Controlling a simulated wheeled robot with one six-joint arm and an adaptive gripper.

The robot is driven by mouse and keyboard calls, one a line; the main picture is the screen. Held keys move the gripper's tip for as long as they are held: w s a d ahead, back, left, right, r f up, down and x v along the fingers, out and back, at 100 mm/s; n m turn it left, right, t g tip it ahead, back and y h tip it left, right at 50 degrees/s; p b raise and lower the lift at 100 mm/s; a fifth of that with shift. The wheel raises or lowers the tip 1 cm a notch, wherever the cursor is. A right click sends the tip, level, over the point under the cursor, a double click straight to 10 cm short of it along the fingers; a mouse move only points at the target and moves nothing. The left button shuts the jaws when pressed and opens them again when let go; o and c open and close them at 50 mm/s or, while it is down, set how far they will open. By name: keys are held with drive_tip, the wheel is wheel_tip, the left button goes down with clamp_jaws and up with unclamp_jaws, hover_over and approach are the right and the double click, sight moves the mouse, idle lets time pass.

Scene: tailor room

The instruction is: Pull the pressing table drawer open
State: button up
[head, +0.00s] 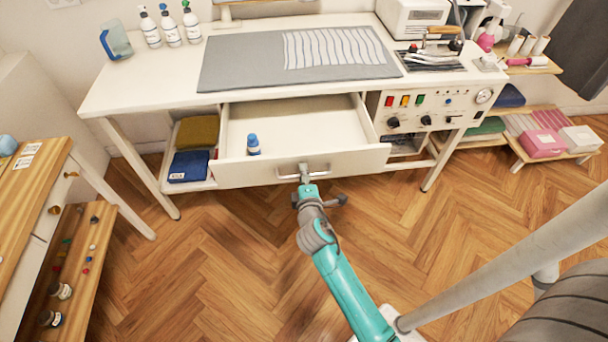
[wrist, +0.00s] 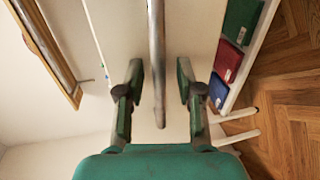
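The pressing table (head: 150,85) has a white drawer (head: 245,174) that stands well out from under the top, open. A small blue bottle (head: 253,145) stands inside it. The metal bar handle (head: 320,168) is on the drawer front. My gripper (head: 305,172) is at the handle in the head view and partly covers it. In the wrist view, the gripper's two fingers (wrist: 159,75) are spread, one on each side of the handle bar (wrist: 157,45), with a visible gap on both sides.
A control panel (head: 425,110) is right of the drawer. Folded cloths (head: 190,165) lie on a shelf to its left. A wooden cabinet (head: 30,190) stands at the left. A low shelf with boxes (head: 545,143) is at the right. The floor in front is clear.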

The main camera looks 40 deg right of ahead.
drive_tip(key=v, duration=1.2)
idle(0.3)
drive_tip(key=shift+s, duration=0.1)
